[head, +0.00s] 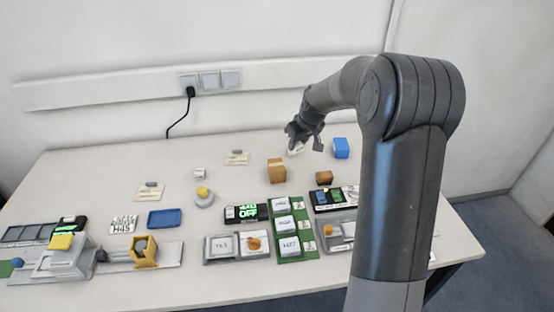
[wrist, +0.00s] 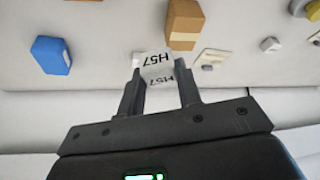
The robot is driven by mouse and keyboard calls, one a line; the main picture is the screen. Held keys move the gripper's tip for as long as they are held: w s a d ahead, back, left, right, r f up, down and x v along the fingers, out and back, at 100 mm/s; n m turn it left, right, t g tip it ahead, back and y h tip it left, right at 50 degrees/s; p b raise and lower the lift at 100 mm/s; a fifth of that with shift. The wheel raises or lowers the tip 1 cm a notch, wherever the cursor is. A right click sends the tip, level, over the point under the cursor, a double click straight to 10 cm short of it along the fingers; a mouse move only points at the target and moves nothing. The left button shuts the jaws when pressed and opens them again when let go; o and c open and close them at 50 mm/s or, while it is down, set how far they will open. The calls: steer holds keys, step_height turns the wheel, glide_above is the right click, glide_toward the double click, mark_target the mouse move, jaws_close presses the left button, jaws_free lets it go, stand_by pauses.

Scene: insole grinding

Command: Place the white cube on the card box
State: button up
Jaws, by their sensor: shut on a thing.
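My gripper (head: 305,136) is at the back right of the table, behind the card box and a little to its right. It is shut on a white cube (wrist: 157,62) with "H57" printed on its faces. In the head view the cube (head: 296,148) is partly covered by the fingers, and I cannot tell its height above the table. The card box (head: 277,171) is brown with a lighter tape strip and stands upright on the table. In the wrist view the card box (wrist: 185,22) is just beyond the cube, slightly right, apart from it.
A blue block (head: 341,148) stands right of my gripper. A small white object (head: 199,174) and a grey round base with a yellow top (head: 203,197) are on the left. Trays and displays fill the front.

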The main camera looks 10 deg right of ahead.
glide_above(275, 163)
steer(key=s, duration=0.1)
steer(key=f, duration=0.4)
steer(key=shift+s+d+f, duration=0.1)
steer(key=shift+s+d, duration=0.05)
steer(key=shift+d, duration=0.2)
steer(key=shift+f, duration=2.05)
steer(key=o, duration=0.9)
steer(key=shift+f, duration=0.1)
